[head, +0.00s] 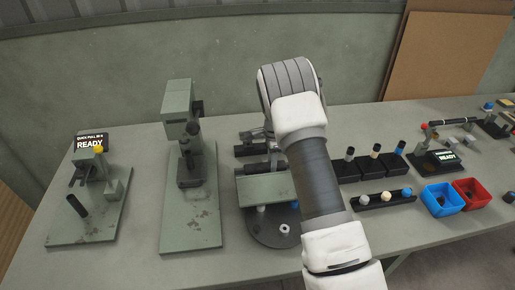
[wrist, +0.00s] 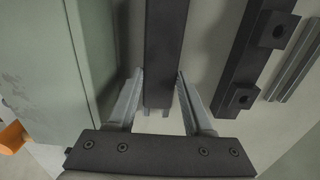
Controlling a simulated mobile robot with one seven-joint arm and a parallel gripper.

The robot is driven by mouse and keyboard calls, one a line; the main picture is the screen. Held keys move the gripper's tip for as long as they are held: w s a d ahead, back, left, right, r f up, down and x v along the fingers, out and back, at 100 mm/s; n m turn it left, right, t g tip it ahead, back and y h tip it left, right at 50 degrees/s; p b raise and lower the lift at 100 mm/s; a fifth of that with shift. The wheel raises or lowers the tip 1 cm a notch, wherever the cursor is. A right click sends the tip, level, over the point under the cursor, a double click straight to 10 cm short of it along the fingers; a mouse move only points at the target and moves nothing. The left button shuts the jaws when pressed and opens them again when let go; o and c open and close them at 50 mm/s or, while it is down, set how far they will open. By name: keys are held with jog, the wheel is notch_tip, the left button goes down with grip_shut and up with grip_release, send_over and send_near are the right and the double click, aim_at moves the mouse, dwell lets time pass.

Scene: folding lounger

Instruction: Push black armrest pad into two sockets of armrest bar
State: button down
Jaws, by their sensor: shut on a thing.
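My gripper (wrist: 159,75) is shut on a long plain black bar, which looks like the armrest pad (wrist: 166,35). The pad runs from between the fingers to the top edge of the wrist view. To its right, and apart from it, lies a dark bar with two square holed blocks, which looks like the armrest bar (wrist: 258,62) with its sockets.
A grey metal rail (wrist: 296,65) lies right of the socketed bar. On the bench, a tall green press (head: 178,120) stands left of my arm; blue (head: 441,200) and red (head: 472,193) bins stand right.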

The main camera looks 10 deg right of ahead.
jog(key=shift+r+p, duration=1.2)
jog(key=shift+r, duration=1.3)
jog(key=w+r, duration=0.5)
jog(key=w, duration=0.7)
jog(key=shift+r+p, duration=0.15)
jog(key=shift+p, duration=0.25)
jog(key=shift+r, duration=0.1)
jog(key=shift+f+b, duration=1.45)
jog(key=shift+f, duration=1.5)
jog(key=shift+f, duration=0.25)
